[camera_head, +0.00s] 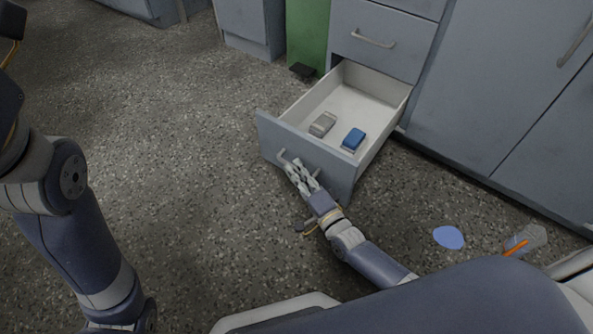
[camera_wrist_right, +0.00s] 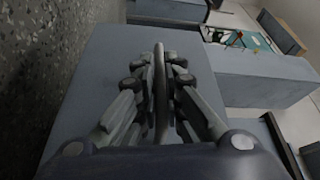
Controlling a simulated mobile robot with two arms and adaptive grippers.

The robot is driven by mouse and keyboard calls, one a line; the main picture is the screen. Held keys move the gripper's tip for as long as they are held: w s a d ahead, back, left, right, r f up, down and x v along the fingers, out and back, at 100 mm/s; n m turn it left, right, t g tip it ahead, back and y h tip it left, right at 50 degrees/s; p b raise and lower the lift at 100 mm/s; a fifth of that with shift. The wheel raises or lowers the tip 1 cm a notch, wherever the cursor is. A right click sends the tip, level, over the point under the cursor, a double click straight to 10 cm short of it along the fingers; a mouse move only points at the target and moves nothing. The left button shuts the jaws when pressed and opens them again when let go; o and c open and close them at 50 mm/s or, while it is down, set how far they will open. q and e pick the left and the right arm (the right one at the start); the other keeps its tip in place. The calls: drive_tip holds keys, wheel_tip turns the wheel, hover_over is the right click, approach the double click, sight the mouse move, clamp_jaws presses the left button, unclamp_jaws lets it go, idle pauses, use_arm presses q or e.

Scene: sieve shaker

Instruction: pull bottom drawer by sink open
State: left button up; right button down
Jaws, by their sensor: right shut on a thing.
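The bottom drawer (camera_head: 310,158) is pulled far out of its cabinet in the head view, and its white inside shows. A grey block (camera_head: 323,124) and a blue block (camera_head: 354,139) lie in it. My right gripper (camera_head: 294,165) is at the drawer's front, shut on the drawer handle (camera_head: 281,154). In the right wrist view the fingers (camera_wrist_right: 159,80) close around the upright-looking handle bar (camera_wrist_right: 160,95), with the drawer front (camera_wrist_right: 95,75) behind it. My left arm shows at the left of the head view, but its gripper is outside the picture.
A closed drawer (camera_head: 378,40) sits above the open one. A green bin (camera_head: 307,35) stands left of the cabinet. On the floor at right lie a blue disc (camera_head: 448,237) and a clear container (camera_head: 527,238) with an orange stick. The floor left of the drawer is clear.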

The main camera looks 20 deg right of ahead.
drive_tip(key=shift+d, duration=0.1)
drive_tip(key=c, duration=1.7)
unclamp_jaws()
drive_tip(key=v, duration=1.2)
drive_tip(key=shift+s+f, duration=0.1)
